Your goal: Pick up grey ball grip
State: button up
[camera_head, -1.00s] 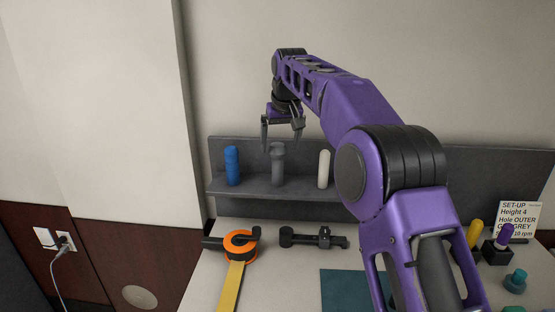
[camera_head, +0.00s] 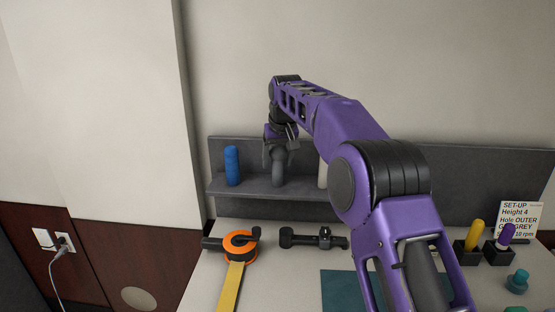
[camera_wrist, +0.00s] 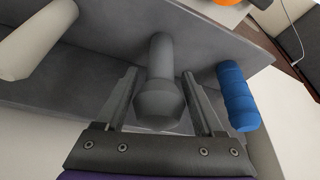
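The grey ball grip (camera_head: 279,170) stands upright on the grey shelf between a blue grip and a whitish grip. In the wrist view its rounded knob (camera_wrist: 160,103) lies between the two fingers, with its narrower shaft beyond. My gripper (camera_head: 281,150) is at the height of the grip's top, and its fingers partly hide the knob in the head view. In the wrist view my gripper (camera_wrist: 158,85) is open, one finger on each side of the grip, with visible gaps at the fingertips.
The blue grip (camera_head: 232,166) stands to the left on the shelf (camera_head: 255,186). The whitish grip (camera_head: 323,174) stands to the right, partly behind my arm. Below, the table holds an orange-and-yellow crank piece (camera_head: 239,246), a dark bracket (camera_head: 312,238) and a set-up card (camera_head: 520,218).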

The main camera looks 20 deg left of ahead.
jog(key=c, duration=1)
